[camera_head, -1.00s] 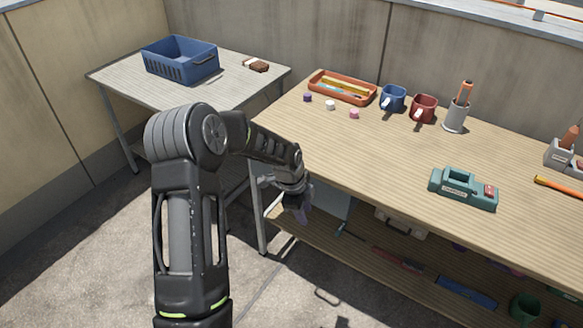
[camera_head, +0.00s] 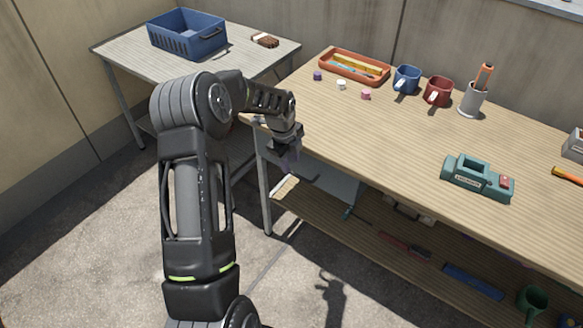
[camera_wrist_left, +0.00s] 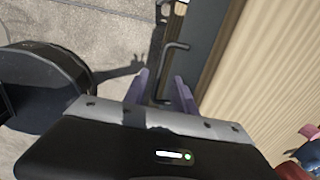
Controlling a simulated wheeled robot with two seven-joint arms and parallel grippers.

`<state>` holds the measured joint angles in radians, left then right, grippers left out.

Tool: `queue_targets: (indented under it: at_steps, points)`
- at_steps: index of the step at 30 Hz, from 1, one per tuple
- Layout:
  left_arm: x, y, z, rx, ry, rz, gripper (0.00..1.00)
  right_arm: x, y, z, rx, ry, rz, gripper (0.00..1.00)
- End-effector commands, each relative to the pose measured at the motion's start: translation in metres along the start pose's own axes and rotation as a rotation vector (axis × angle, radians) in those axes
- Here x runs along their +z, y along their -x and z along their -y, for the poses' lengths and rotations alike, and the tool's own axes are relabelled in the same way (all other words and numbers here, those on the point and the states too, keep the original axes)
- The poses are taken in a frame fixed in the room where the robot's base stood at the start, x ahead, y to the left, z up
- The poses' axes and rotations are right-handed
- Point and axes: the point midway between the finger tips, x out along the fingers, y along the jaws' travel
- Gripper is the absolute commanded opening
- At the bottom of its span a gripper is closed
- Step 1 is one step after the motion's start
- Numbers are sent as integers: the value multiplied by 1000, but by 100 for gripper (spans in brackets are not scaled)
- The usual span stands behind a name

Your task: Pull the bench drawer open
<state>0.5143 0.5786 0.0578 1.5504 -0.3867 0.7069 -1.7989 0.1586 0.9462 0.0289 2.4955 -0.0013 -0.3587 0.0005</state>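The wooden-topped bench (camera_head: 380,150) fills the right of the head view. In the left wrist view a dark bent bar handle (camera_wrist_left: 166,70) stands out beside a dark grey front (camera_wrist_left: 205,32) under the bench's wooden edge. My left gripper (camera_wrist_left: 160,90) is open, with one purple finger on each side of the handle's near part; I cannot tell whether they touch it. In the head view my left gripper (camera_head: 288,155) is at the bench's left front edge, its fingers mostly hidden by its own wrist. My right gripper is not in view.
On the bench are an orange tray (camera_head: 353,68), a blue mug (camera_head: 406,79), a red mug (camera_head: 438,91), a pen cup (camera_head: 472,100) and a teal tool (camera_head: 478,178). Tools lie on the lower shelf (camera_head: 365,233). A side table (camera_head: 115,52) holds a blue crate (camera_head: 187,36). Floor in front is clear.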

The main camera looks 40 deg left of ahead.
Motion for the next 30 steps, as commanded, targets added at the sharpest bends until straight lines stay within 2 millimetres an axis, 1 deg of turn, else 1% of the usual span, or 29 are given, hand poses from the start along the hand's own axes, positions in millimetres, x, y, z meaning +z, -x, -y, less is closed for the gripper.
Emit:
queue_targets:
  at_steps: [1, 3, 7, 10, 17, 20, 27, 30]
  points:
    - [0, -9, -1, 3, 0, -1, 32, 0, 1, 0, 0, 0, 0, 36]
    - [0, -19, -1, 3, 1, 0, 32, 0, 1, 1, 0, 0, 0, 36]
    - [0, -33, 0, 1, 1, 1, 32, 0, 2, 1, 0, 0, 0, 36]
    - [0, -38, 0, 0, 1, 1, 32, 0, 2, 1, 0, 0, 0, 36]
    - [0, -38, 0, 0, 1, 1, 32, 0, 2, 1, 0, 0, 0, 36]
    - [0, -38, 0, 0, 1, 1, 26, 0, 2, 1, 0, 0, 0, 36]
    - [0, -38, 0, 0, 1, 1, 6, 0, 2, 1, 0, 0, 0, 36]
    - [0, -38, 0, 0, 1, 1, 0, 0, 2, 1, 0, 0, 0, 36]
